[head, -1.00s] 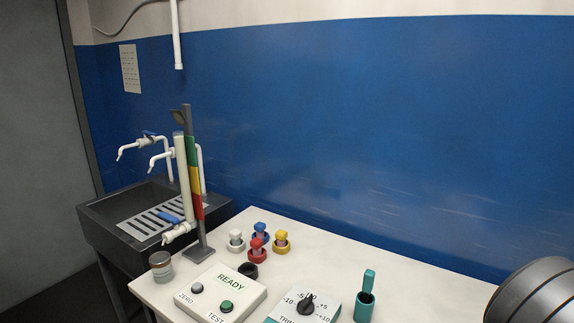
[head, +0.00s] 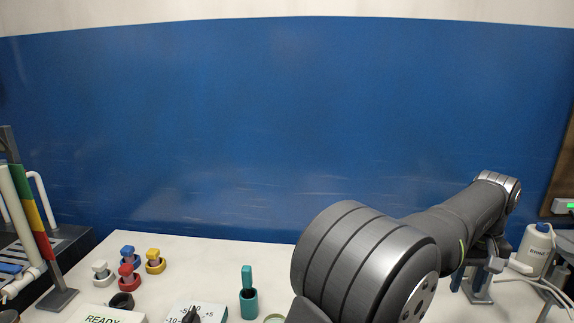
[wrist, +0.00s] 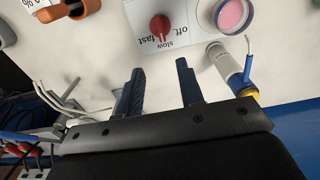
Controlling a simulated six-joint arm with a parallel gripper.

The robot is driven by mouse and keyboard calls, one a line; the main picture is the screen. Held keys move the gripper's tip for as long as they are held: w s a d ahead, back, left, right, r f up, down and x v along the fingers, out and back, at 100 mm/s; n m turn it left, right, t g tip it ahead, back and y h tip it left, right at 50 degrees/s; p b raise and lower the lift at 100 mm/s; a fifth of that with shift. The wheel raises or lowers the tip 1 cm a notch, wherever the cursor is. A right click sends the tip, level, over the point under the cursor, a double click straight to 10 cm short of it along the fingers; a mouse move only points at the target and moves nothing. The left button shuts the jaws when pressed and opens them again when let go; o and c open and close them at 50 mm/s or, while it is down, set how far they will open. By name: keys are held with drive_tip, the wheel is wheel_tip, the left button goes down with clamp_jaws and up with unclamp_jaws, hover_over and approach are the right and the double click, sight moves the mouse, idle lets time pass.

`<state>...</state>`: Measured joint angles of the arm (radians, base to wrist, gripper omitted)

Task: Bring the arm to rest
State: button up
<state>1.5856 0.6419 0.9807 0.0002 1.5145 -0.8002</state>
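My gripper shows in the wrist view (wrist: 160,66) with its two dark fingers apart and nothing between them. It is over the white bench, near a white panel with a red knob (wrist: 160,26) marked off, slow and fast. In the head view my arm reaches from the lower middle to the right, and I cannot clearly make out the gripper there.
The wrist view shows a cup of pink liquid (wrist: 232,14), a white tube with a blue ring (wrist: 230,68) close to the right finger, and cables (wrist: 22,142). The head view shows a brine bottle (head: 535,252), coloured plugs (head: 129,276) and a teal holder (head: 248,303).

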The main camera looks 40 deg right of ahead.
wheel_tip(320, 180, down, 18)
drive_tip(key=shift+r+n, duration=0.1)
drive_tip(key=shift+n, duration=0.2)
wheel_tip(320, 180, up, 17)
drive_tip(key=shift+w+d+f+m, duration=0.25)
drive_tip(key=shift+f+m, duration=1.15)
drive_tip(key=shift+m, duration=1.55)
drive_tip(key=shift+w+d+f+m, duration=0.1)
drive_tip(key=shift+w+f+m, duration=0.15)
drive_tip(key=shift+f+m, duration=1.95)
drive_tip(key=shift+w+d+f+m, duration=0.25)
drive_tip(key=shift+f+m, duration=0.3)
drive_tip(key=shift+m, duration=3.2)
